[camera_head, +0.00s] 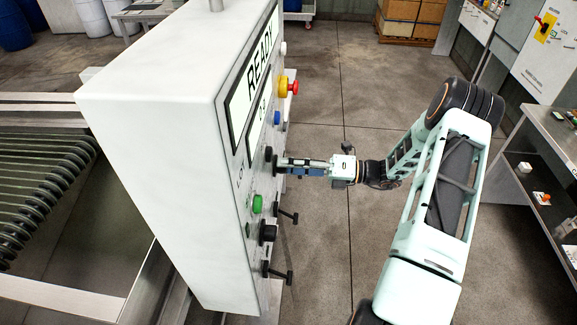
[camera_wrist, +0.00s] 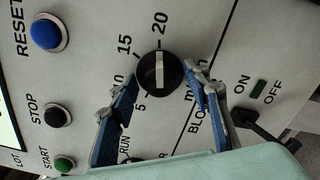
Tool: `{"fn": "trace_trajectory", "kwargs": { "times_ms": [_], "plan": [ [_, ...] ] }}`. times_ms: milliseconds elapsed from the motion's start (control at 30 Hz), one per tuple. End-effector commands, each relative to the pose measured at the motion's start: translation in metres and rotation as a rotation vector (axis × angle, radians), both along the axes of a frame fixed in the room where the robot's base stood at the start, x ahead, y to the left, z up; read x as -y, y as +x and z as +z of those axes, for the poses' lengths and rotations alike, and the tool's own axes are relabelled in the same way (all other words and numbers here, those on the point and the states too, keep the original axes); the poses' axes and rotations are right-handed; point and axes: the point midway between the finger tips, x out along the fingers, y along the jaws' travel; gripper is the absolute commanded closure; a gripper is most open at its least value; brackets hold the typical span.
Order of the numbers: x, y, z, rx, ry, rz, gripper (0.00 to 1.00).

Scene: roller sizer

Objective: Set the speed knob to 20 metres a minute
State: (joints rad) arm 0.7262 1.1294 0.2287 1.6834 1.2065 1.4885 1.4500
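The speed knob (camera_wrist: 160,73) is a round black knob with a white bar, around which the marks 5, 10, 15 and 20 are printed. The white bar stands about vertical in the wrist view, its upper end toward the 20 mark. My gripper (camera_wrist: 160,80) is open, with one blue-padded finger on each side of the knob and a visible gap at both sides. In the head view my gripper (camera_head: 283,165) is close in front of the panel's face, and its fingers largely hide the knob there.
The white panel (camera_head: 165,120) has a READY display (camera_head: 260,68). Near the knob are a blue RESET button (camera_wrist: 46,34), black STOP (camera_wrist: 58,115), green START (camera_wrist: 65,163) and a blower lever (camera_wrist: 258,125). A red emergency button (camera_head: 292,88) juts out above.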

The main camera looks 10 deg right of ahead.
Motion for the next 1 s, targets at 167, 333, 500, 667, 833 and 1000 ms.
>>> {"fn": "trace_trajectory", "kwargs": {
  "times_ms": [167,333,500,667,833,1000],
  "plan": [
    [0.003,-0.001,0.0,0.001,0.0,-0.001,0.56],
    [0.024,-0.007,0.0,0.002,-0.001,-0.004,0.56],
    [0.06,-0.019,0.0,0.002,-0.001,-0.003,0.56],
    [0.089,-0.029,-0.001,0.002,-0.002,-0.002,0.56],
    [0.109,-0.035,0.0,0.0,0.0,-0.001,0.56],
    [0.114,-0.037,0.0,0.0,0.0,0.001,0.56]
  ]
}}
